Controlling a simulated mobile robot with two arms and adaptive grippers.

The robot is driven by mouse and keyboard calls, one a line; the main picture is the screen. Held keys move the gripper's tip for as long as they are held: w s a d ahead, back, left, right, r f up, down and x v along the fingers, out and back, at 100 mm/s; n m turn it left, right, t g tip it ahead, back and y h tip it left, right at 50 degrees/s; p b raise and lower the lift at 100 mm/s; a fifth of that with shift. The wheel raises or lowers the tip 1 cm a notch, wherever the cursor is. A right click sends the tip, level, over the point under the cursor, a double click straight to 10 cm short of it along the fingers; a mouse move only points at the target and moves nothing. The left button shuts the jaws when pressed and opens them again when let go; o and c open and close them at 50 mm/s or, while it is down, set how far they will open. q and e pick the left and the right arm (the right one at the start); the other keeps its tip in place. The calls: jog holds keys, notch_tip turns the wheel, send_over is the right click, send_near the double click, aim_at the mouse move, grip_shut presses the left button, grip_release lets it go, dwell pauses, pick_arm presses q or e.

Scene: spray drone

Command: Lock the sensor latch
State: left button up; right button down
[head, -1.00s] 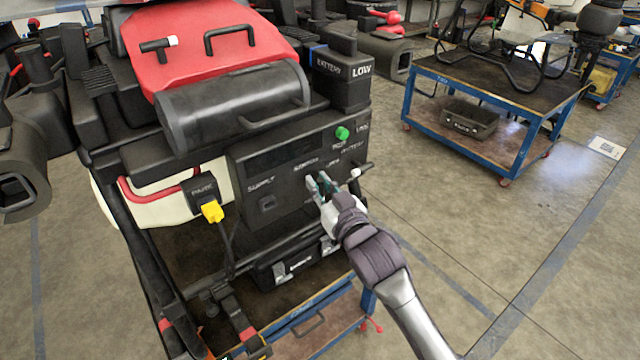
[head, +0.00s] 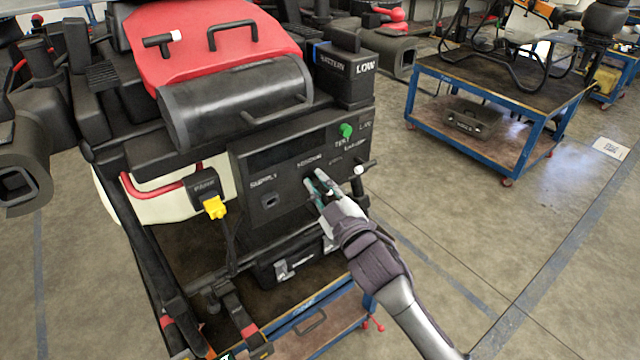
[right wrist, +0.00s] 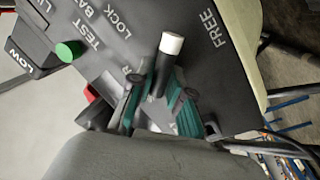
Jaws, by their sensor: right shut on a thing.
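The sensor latch is a black lever with a white tip (right wrist: 172,43) on the dark control panel. In the right wrist view its tip points up between the words LOCK and FREE, nearer FREE. In the head view the white tip (head: 358,170) shows just right of my right fingers. My right gripper (head: 317,182) reaches the panel from the lower right. Its teal fingers (right wrist: 160,112) lie on both sides of the lever's shaft and are shut on it. The contact spot is partly hidden. My left gripper is not in view.
A green button (head: 346,130) sits above the latch on the panel. A yellow plug (head: 215,207) with a cable hangs at the panel's left. A blue-framed cart (head: 484,140) stands at the right. The floor between them is clear.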

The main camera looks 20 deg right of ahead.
jog(key=n, duration=0.2)
jog(key=n+y, duration=0.1)
jog(key=n, duration=0.1)
jog(key=n+b, duration=0.1)
jog(key=n, duration=0.1)
jog(key=shift+a+f+n, duration=0.1)
jog(key=shift+f+n, duration=0.2)
jog(key=n, duration=0.2)
jog(key=n+y, duration=0.1)
jog(key=n, duration=0.1)
jog(key=n+y, duration=0.1)
jog(key=shift+f+n, duration=0.25)
jog(key=shift+n, duration=0.15)
jog(key=c, duration=1.2)
grip_release()
jog(key=shift+o, duration=0.4)
jog(key=shift+f+b, duration=0.1)
jog(key=shift+b, duration=0.2)
jog(key=shift+s, duration=0.1)
jog(key=v, duration=1.2)
